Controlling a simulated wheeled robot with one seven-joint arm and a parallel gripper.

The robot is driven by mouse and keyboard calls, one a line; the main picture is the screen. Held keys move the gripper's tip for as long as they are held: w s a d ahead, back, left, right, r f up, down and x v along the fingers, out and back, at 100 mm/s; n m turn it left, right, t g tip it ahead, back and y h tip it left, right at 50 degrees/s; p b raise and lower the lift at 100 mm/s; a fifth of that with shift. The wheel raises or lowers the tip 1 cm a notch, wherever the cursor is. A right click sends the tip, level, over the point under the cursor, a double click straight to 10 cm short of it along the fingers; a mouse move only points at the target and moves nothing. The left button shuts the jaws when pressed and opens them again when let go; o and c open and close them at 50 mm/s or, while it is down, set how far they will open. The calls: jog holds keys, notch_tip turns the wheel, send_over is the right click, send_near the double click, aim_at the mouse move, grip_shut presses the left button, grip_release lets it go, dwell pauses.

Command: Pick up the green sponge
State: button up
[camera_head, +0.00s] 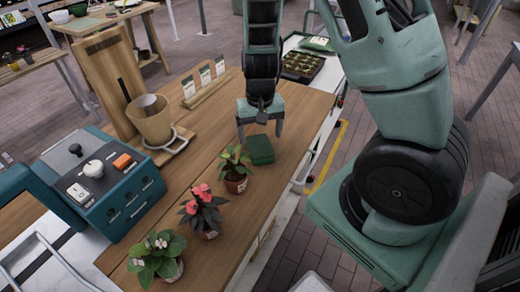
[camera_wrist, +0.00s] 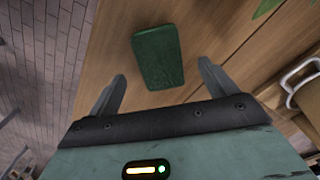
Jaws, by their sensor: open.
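The green sponge (camera_head: 260,149) is a dark green block lying flat on the wooden counter (camera_head: 215,142). It is just behind the small leafy potted plant in the head view. My gripper (camera_head: 260,140) hangs over the counter, pointing down, close to the sponge. In the wrist view the sponge (camera_wrist: 158,57) lies beyond my open fingertips (camera_wrist: 162,75), roughly centred between them. The fingers look apart from it, and nothing is between them.
A leafy plant (camera_head: 235,173), a pink-flowered plant (camera_head: 203,213) and another flowering plant (camera_head: 157,257) stand in front of the sponge. A teal machine (camera_head: 99,183) and a beige cone (camera_head: 150,120) are at left. A dark seedling tray (camera_head: 302,66) is behind.

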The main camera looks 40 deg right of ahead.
aim_at(260, 145)
jog(key=f, duration=0.5)
jog(key=shift+w+d, duration=0.15)
jog(key=shift+w, duration=0.1)
jog(key=shift+r, duration=0.1)
jog(key=c, duration=1.2)
jog(key=shift+o, duration=0.2)
notch_tip(260, 145, up, 10)
jog(key=p, duration=0.1)
jog(key=o, duration=0.4)
jog(key=shift+c, duration=1.3)
